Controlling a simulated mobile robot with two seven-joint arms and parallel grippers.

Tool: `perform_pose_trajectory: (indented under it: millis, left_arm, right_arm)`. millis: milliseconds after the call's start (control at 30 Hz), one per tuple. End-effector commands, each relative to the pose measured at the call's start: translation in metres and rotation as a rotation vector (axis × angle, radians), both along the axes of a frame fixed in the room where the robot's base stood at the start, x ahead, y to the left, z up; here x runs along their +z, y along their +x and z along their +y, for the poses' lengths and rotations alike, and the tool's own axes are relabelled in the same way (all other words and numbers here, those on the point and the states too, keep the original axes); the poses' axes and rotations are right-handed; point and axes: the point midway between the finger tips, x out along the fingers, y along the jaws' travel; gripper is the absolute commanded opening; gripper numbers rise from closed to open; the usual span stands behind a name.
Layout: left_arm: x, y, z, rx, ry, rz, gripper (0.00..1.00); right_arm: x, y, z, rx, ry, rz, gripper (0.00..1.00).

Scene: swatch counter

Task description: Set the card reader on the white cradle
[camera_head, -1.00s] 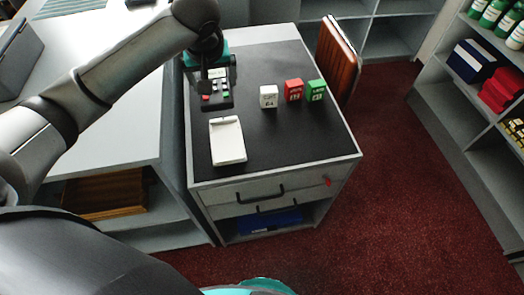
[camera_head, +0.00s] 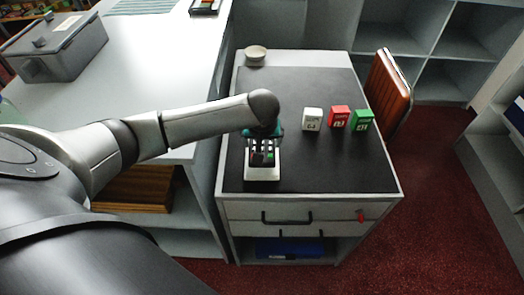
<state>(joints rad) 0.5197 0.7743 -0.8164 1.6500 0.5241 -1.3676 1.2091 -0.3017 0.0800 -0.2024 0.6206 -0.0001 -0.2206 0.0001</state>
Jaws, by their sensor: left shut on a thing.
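The card reader (camera_head: 262,157) is dark with red and green keys. My left gripper (camera_head: 263,146) is shut on it from above, and the wrist hides its far part. The white cradle (camera_head: 262,174) stands on the dark counter top near its front left. The reader is over the cradle and overlaps its far part; only the cradle's near end and side edges show. I cannot tell whether the reader rests on it or is just above. My right gripper is not in view.
White (camera_head: 312,120), red (camera_head: 340,117) and green (camera_head: 362,121) boxes stand right of the cradle. A small bowl (camera_head: 255,55) is at the far left corner. A wooden panel (camera_head: 387,92) leans on the right side. The counter's middle is clear.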

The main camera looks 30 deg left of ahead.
Motion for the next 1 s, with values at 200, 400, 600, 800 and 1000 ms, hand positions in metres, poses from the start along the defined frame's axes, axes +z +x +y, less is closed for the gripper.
perform_pose_trajectory:
  millis: [200,400,600,800,1000]
  left_arm:
    - [-0.034,0.0,0.0,0.0,0.002,0.0,0.15]
    - [-0.034,0.0,0.0,-0.001,0.002,-0.001,0.15]
    - [-0.038,0.0,0.0,0.0,0.0,0.0,0.15]
    - [-0.038,0.0,0.0,-0.001,0.001,0.002,1.0]
    - [-0.033,0.0,0.001,0.0,0.002,0.0,1.0]
  right_arm:
    - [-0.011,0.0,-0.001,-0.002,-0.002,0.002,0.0]
    - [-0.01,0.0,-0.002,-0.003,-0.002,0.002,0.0]
    - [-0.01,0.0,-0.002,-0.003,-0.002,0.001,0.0]
    - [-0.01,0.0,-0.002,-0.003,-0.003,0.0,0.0]
    - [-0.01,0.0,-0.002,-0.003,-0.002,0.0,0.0]
